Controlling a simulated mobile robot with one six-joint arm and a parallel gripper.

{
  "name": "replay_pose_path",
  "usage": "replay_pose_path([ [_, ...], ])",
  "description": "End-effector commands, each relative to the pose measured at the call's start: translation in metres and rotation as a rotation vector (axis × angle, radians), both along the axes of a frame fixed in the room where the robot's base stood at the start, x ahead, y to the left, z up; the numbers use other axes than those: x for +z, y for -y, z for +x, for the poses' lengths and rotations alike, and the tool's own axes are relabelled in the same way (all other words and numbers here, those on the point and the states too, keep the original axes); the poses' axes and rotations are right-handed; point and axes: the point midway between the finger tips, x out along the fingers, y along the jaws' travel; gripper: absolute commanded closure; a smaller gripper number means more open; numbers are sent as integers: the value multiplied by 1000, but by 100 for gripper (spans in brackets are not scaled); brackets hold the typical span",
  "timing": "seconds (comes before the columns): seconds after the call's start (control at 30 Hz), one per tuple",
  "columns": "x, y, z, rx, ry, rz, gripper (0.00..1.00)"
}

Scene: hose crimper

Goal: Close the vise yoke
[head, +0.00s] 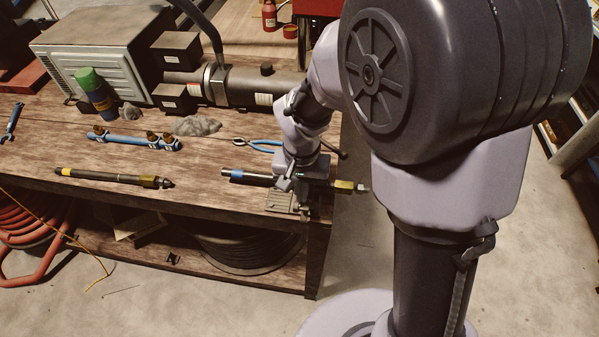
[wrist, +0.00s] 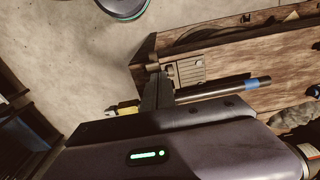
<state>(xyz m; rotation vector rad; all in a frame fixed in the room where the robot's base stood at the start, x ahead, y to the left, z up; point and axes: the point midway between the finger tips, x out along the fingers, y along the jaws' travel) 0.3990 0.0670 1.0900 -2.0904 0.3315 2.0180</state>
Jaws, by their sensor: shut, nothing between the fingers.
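The vise (head: 283,201) stands at the right front corner of the wooden bench; its slotted grey base also shows in the wrist view (wrist: 190,71). A dark hose (head: 262,179) with a blue band lies across the vise, its brass-coloured fitting (head: 346,186) sticking out past the bench's right edge. The hose also shows in the wrist view (wrist: 218,89). My gripper (head: 286,184) is over the vise, right by the hose. Its fingers (wrist: 157,88) are shut with nothing between them. The yoke is mostly hidden behind my gripper and wrist; I cannot tell its angle or whether my fingers touch it.
Blue-handled pliers (head: 262,146) lie just behind the vise. A second hose (head: 112,178) lies along the front edge, and a blue tool (head: 135,140) with brass fittings lies behind it. The crimper (head: 240,84) stands at the back. Open floor lies right of the bench.

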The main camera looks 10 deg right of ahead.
Motion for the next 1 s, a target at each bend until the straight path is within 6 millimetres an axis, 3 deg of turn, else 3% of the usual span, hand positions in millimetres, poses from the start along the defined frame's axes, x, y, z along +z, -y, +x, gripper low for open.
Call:
replay_pose_path([
  [0.13, -12, 0, 1, -1, 0, 0, 100],
  [0.5, -14, 0, 0, 0, 1, 1, 100],
  [0.7, -34, -3, -10, 1, 1, 1, 100],
  [1.0, -29, -4, -10, 0, 1, 1, 100],
])
